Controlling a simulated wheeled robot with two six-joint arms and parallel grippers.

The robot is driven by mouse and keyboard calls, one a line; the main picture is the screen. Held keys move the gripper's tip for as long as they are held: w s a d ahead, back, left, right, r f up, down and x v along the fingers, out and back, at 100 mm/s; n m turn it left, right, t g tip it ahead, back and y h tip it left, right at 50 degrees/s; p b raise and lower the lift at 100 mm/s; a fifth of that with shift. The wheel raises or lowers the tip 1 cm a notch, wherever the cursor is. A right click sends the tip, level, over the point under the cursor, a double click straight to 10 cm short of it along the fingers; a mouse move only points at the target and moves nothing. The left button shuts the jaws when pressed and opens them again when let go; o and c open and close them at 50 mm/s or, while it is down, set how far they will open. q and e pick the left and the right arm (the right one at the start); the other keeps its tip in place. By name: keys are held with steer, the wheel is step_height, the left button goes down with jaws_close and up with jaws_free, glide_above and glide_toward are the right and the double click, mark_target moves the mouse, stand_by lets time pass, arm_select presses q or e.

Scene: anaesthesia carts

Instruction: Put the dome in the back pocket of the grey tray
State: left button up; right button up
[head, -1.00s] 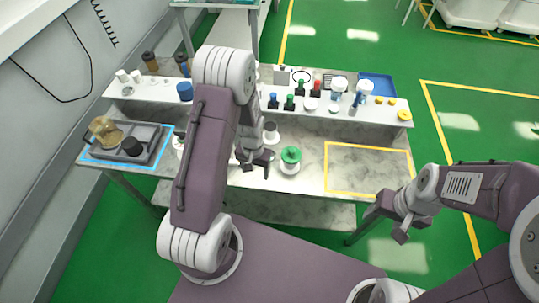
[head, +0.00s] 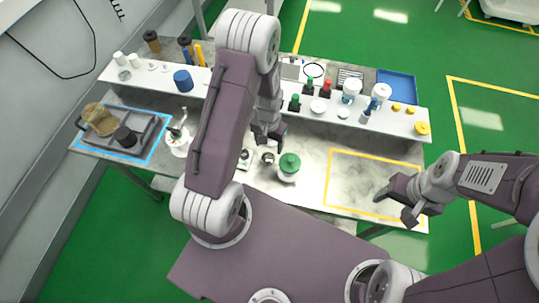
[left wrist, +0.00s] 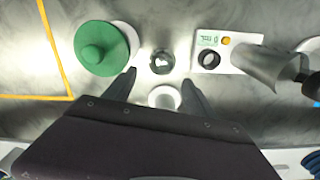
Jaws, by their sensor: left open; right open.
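The grey tray (head: 151,150) lies at the left end of the bench inside a blue outline. An amber rounded piece (head: 99,119) and a black round piece (head: 125,136) sit in it. Its back pocket cannot be made out clearly. My left gripper (head: 268,146) is open and empty above the bench. A small round piece with a dark rim (left wrist: 162,62), possibly the dome, lies just beyond the fingertips in the left wrist view; a white ring-shaped piece (left wrist: 164,97) shows between the fingers. My right gripper (head: 400,203) is open and empty at the front right.
A green-lidded white jar (head: 288,167) stands close beside my left gripper. A white card with a dark ring (left wrist: 215,52) lies on the other side. A raised shelf (head: 335,115) with several bottles runs behind.

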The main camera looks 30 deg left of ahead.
mark_target(268, 155)
arm_select(q)
step_height(268, 155, down, 4)
steer(key=b, duration=0.2)
steer(key=shift+s+r+b, duration=0.15)
steer(key=shift+r+b, duration=0.1)
steer(key=shift+b, duration=0.1)
steer(key=shift+w+f, duration=0.2)
steer(key=f+b, duration=0.5)
steer(key=shift+s+a+f, duration=0.1)
steer(key=shift+s+a, duration=0.1)
steer(key=shift+s, duration=0.05)
steer(key=shift+w, duration=0.1)
steer(key=shift+r, duration=0.2)
steer(key=c, duration=1.1)
steer(key=shift+r, duration=0.5)
steer(key=shift+c, duration=0.2)
step_height(268, 155, up, 9)
